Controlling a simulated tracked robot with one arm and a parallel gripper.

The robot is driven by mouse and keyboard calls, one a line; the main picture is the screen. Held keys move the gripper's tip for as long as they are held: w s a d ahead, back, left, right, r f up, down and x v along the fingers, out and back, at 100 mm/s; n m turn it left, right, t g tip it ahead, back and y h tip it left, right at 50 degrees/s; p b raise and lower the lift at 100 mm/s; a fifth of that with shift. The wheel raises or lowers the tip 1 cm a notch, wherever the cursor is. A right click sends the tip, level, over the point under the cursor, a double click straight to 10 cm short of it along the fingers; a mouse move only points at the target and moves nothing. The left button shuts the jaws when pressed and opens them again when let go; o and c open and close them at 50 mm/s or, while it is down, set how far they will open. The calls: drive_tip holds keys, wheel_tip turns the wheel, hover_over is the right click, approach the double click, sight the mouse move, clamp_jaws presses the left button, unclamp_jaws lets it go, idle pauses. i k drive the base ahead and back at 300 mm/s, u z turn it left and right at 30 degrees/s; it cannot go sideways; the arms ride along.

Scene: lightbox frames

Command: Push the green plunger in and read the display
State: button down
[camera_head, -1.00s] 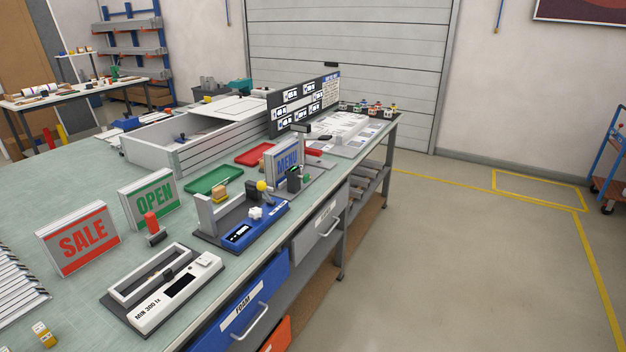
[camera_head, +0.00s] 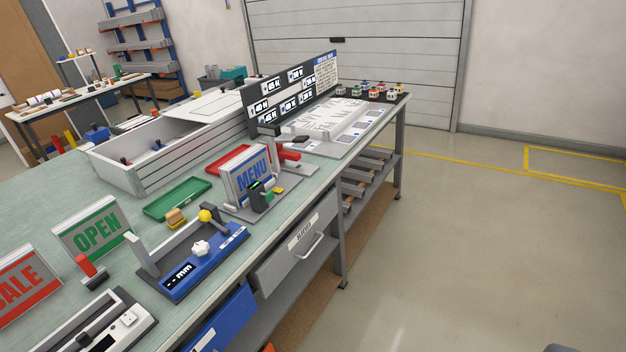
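The block stands on a grey base near the bench's front edge. It has some green near its top; any display text there is too small to read. A blue fixture (camera_head: 205,262) to the left, with a yellow ball knob (camera_head: 205,216) and white star knob, has a dark display (camera_head: 180,275) showing dashes and "mm". My gripper is not in view.
The green workbench (camera_head: 128,215) carries OPEN (camera_head: 92,229) and SALE (camera_head: 22,282) signs, a green tray (camera_head: 178,199), a red tray and a grey box (camera_head: 150,170). A red-handled part (camera_head: 287,156) stands behind the MENU sign. Open floor (camera_head: 470,260) lies to the right.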

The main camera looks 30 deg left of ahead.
sight(269, 196)
drive_tip(key=u, duration=0.3)
drive_tip(key=i, duration=1.05)
drive_tip(key=u, duration=0.75)
